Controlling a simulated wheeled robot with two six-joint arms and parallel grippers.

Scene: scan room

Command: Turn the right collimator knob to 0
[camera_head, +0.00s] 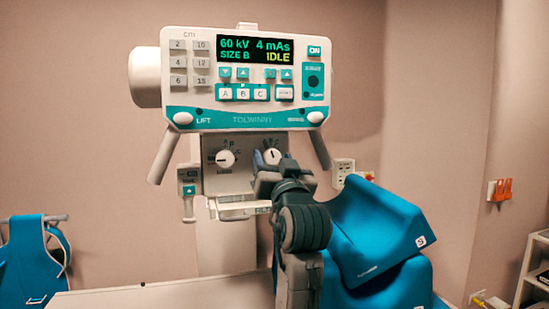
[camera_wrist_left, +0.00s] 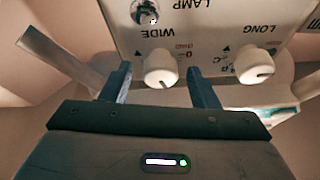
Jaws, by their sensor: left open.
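The right collimator knob (camera_head: 272,156) is a round white dial on the grey collimator front below the control panel. The wrist view, which is upside down, shows it as the knob (camera_wrist_left: 160,68) labelled WIDE. Its dark mark points roughly upward in the head view. Small red print is beside it, too small to read surely. My left gripper (camera_head: 272,163) is open, its blue-grey fingers on either side of this knob; I cannot tell whether they touch it. The left knob (camera_head: 226,159), labelled LONG in the wrist view (camera_wrist_left: 254,70), is outside the fingers. My right gripper is not in view.
The control panel (camera_head: 245,80) overhangs the knobs, its display reading IDLE. Angled handles (camera_head: 163,155) hang from its sides. A small hand switch (camera_head: 188,190) hangs at the left. Blue cushions (camera_head: 375,230) are right of my arm. A lamp button (camera_wrist_left: 145,12) is near the knobs.

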